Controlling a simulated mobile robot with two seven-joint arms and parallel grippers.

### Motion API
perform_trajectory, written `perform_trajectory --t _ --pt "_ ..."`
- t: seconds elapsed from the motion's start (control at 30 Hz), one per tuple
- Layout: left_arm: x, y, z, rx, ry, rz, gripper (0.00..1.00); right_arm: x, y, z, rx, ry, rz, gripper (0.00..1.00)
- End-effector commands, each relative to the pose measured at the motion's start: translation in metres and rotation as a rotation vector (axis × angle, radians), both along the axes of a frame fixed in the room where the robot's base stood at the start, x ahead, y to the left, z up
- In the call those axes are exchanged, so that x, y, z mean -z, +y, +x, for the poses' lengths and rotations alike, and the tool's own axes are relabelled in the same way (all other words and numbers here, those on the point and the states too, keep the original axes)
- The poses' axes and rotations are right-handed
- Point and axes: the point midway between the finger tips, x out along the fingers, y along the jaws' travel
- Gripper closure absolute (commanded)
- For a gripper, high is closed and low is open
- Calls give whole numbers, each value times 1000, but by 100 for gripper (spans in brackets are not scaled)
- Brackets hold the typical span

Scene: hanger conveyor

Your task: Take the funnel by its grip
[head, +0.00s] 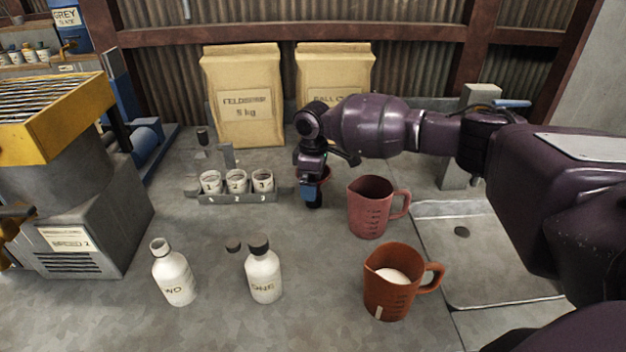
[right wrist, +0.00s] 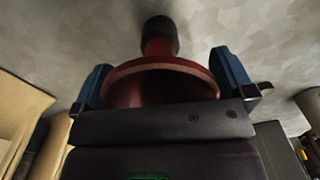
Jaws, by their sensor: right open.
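The funnel (right wrist: 160,80) is dark red with a round bowl and a narrow dark end (right wrist: 159,36). In the right wrist view its wide rim faces the camera. My right gripper (right wrist: 164,72) is open, with one blue finger on each side of the bowl; I cannot tell whether either finger touches it. In the head view my right gripper (head: 312,193) points down behind and left of the red jug. Only a sliver of red from the funnel (head: 326,173) shows there, the rest hidden by the gripper. My left gripper is not in view.
A red jug (head: 370,212) and an orange jug with white contents (head: 385,298) stand right of the gripper. A rack (head: 240,198) with three cups is left. Two white bottles (head: 175,275) (head: 263,275) stand in front. Paper sacks (head: 243,95) stand behind.

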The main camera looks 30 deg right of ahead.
Motion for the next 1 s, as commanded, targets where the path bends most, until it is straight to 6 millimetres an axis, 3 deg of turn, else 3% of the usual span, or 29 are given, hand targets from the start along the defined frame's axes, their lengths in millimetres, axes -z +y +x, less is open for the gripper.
perform_trajectory --t 0.23,0.43,0.77,1.0 --pt "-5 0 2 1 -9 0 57 2 0 0 0 -2 1 0" --pt "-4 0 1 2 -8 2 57 2 0 0 0 -1 0 28" --pt "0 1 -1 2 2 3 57 1 0 0 0 -2 1 29" --pt "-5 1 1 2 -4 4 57 -27 0 1 0 -6 0 29"
